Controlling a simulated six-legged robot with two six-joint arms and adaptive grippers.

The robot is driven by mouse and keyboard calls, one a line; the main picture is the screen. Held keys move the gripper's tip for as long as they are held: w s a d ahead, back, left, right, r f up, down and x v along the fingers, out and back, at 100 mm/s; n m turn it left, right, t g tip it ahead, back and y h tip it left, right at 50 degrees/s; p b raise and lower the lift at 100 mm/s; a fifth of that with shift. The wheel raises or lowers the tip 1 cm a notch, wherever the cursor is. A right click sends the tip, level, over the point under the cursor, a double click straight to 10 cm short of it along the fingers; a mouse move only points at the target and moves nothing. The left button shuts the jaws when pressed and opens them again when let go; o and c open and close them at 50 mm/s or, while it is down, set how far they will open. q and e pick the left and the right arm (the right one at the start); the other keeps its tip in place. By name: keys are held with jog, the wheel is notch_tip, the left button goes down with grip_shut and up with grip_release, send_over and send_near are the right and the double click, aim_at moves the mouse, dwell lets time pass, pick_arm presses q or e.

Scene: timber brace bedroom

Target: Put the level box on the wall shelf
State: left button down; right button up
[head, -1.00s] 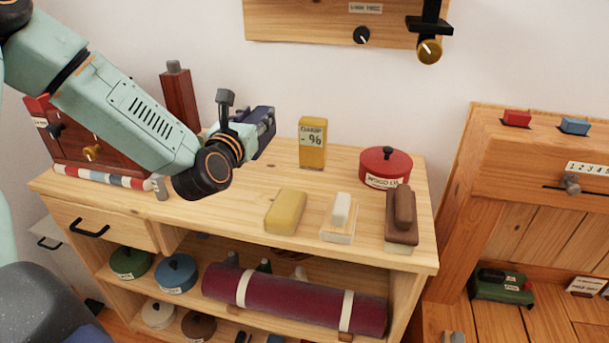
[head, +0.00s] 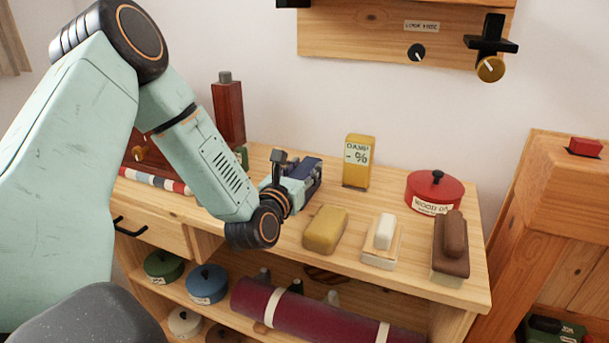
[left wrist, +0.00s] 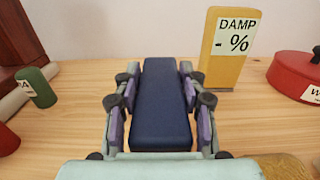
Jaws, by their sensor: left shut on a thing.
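My left gripper (head: 306,174) is shut on a dark navy blue box, just above or at the wooden cabinet top (head: 420,266). In the left wrist view the navy box (left wrist: 162,105) lies lengthwise between the two fingers. No label shows on it, so I cannot confirm that it is the level box. I cannot tell whether it touches the cabinet top. A wooden board on the wall (head: 350,38), with a label and knobs, is at the top of the head view; I cannot tell whether it belongs to the wall shelf. My right gripper is not in view.
A yellow DAMP box (head: 358,162) stands just right of the gripper. A red lidded pot (head: 434,190), yellow block (head: 325,230), white block on a base (head: 383,240) and brown block (head: 450,256) stand on the cabinet top. A dark red tower (head: 228,112) stands behind my arm.

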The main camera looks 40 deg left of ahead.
pick_arm(q)
jog(key=shift+w+f, duration=0.1)
jog(key=shift+f, duration=0.15)
jog(key=c, duration=0.8)
grip_release()
jog(key=shift+c, duration=0.2)
jog(key=shift+o, duration=0.4)
